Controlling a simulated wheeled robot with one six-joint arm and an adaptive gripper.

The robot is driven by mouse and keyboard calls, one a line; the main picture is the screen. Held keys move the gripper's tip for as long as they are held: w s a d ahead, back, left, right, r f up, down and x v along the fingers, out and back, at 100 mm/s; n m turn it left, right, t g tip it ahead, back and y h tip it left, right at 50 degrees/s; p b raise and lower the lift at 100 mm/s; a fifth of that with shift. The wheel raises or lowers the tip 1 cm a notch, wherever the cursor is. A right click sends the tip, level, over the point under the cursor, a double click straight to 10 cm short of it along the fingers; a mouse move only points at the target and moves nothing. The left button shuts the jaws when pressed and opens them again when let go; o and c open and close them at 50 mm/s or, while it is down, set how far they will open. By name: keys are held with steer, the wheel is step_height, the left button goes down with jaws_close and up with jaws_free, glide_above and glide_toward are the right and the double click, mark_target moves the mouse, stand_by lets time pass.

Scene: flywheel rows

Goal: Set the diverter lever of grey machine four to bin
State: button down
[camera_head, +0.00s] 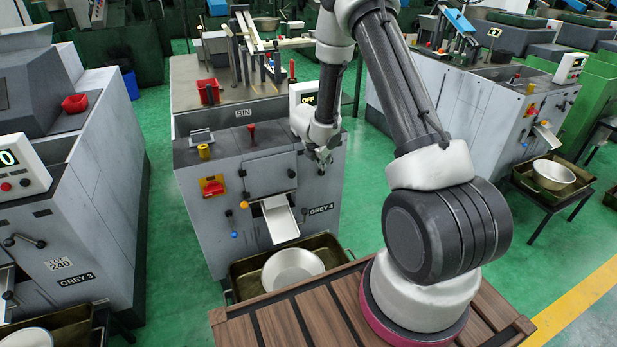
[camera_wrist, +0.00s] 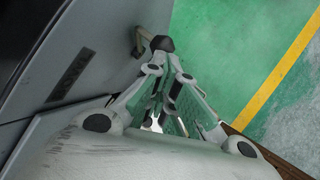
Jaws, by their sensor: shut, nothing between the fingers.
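Grey machine four (camera_head: 205,195) stands in the middle of the head view, with its GREY 4 label (camera_head: 321,209) at the lower right of its front. A BIN sign (camera_head: 243,113) is on its upper edge. A red-knobbed lever (camera_head: 251,130) stands upright below that sign. Small handles with yellow (camera_head: 244,205), blue (camera_head: 234,234) and black (camera_head: 304,212) ends sit around the chute (camera_head: 280,220); I cannot tell which is the diverter lever. My gripper (camera_head: 323,168) is shut and empty, in front of the machine's right side, above the label. Its fingertips (camera_wrist: 160,45) meet in the wrist view.
A metal bowl (camera_head: 291,267) sits in a tray (camera_head: 243,289) below the chute. Grey machine three (camera_head: 100,200) is at the left, another machine (camera_head: 465,110) at the right. Green floor (camera_head: 365,190) lies open between machines.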

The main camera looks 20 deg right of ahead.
steer(key=shift+d+y, duration=1)
steer(key=shift+d, duration=0.6)
steer(key=a+v, duration=0.1)
steer(key=v, duration=1.2)
steer(key=shift+s+a+f, duration=0.2)
steer(key=shift+s+f, duration=0.1)
steer(key=shift+s, duration=0.05)
steer(key=shift+m, duration=0.3)
